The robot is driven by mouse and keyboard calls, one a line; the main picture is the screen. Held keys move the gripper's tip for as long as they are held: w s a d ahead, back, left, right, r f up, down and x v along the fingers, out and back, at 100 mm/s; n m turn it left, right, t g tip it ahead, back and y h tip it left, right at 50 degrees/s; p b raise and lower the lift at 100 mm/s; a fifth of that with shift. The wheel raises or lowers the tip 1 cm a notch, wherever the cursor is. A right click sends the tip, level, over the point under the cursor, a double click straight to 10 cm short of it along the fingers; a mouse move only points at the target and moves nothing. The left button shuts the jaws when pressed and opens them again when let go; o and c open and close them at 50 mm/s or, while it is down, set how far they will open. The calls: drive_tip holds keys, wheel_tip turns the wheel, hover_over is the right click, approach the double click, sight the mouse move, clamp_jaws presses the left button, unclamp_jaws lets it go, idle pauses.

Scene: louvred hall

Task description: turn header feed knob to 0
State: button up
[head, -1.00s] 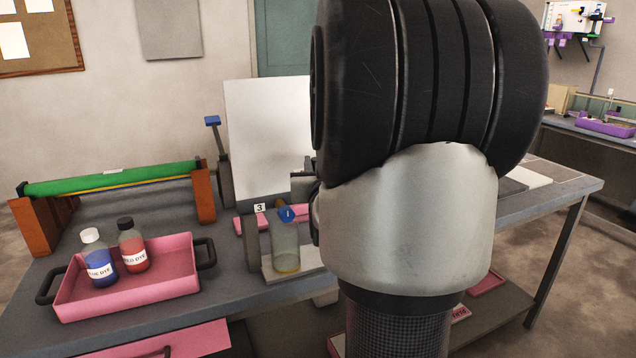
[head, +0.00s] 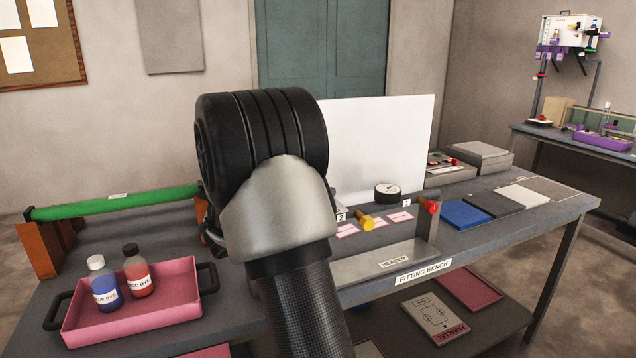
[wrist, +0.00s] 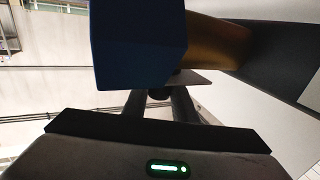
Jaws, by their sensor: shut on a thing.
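The header (head: 395,258) is a grey plate with a "HEADER" label at the bench's front edge. A yellow knob (head: 366,223) and a red knob (head: 431,207) show along it, near number cards 2 and 1. My arm covers the header's left part in the head view, and my gripper is hidden there. In the wrist view my gripper (wrist: 158,97) is shut on a dark blue block-shaped knob (wrist: 140,42), close to the camera. A brownish stem (wrist: 212,45) runs beside it to the right. I cannot read the knob's scale or setting.
A pink tray (head: 188,307) with blue and red dye bottles stands at the left, near a green roller (head: 115,203). Lower shelf holds a board (head: 435,318).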

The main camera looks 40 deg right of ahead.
drive_tip(key=shift+w+r+m+g+p, duration=0.1)
drive_tip(key=shift+r+m+g+p, duration=0.1)
drive_tip(key=shift+m+g+p, duration=0.55)
drive_tip(key=shift+g, duration=0.45)
drive_tip(key=o, duration=1)
drive_tip(key=shift+f, duration=0.1)
drive_tip(key=shift+o, duration=0.2)
drive_tip(key=a, duration=1.7)
drive_tip(key=shift+s+a+p, duration=0.15)
drive_tip(key=shift+s+p, duration=0.1)
drive_tip(key=shift+p, duration=0.15)
